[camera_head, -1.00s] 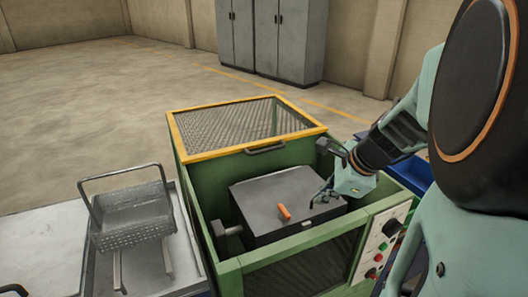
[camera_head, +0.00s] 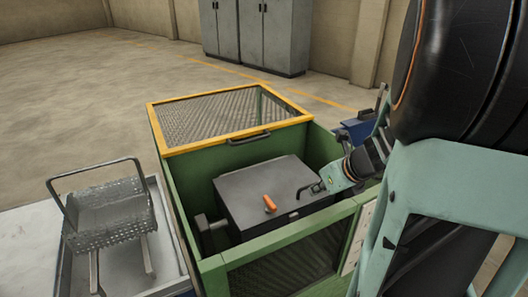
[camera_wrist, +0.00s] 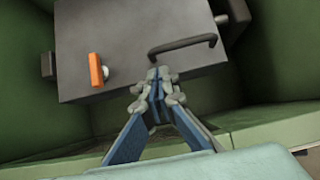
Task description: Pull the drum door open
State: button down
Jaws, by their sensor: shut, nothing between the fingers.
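The drum is a dark grey box (camera_head: 262,183) inside the green machine, and its flat door (camera_wrist: 125,55) faces up. An orange latch (camera_head: 270,203) sits on the door; it also shows in the wrist view (camera_wrist: 96,70). A black bar handle (camera_head: 308,188) is near the door's right side, and it shows whole in the wrist view (camera_wrist: 183,44). The door looks closed. My gripper (camera_wrist: 160,78) is shut and empty, its fingertips by the door's edge, just below the handle's left end in the wrist view. I cannot tell whether they touch. In the head view my gripper (camera_head: 324,185) is right beside the handle.
Green machine walls (camera_head: 185,180) surround the drum closely. A yellow-framed mesh lid (camera_head: 230,118) lies behind the drum opening. A wire basket (camera_head: 110,215) stands on a metal tray at left. Grey cabinets (camera_head: 255,35) stand at the back. The floor behind is clear.

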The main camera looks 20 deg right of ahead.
aim_at(301, 197)
jog(key=b+x, duration=0.1)
jog(key=x, duration=0.4)
jog(key=shift+w+f, duration=0.2)
jog(key=shift+f, duration=0.05)
jog(key=shift+r, duration=0.2)
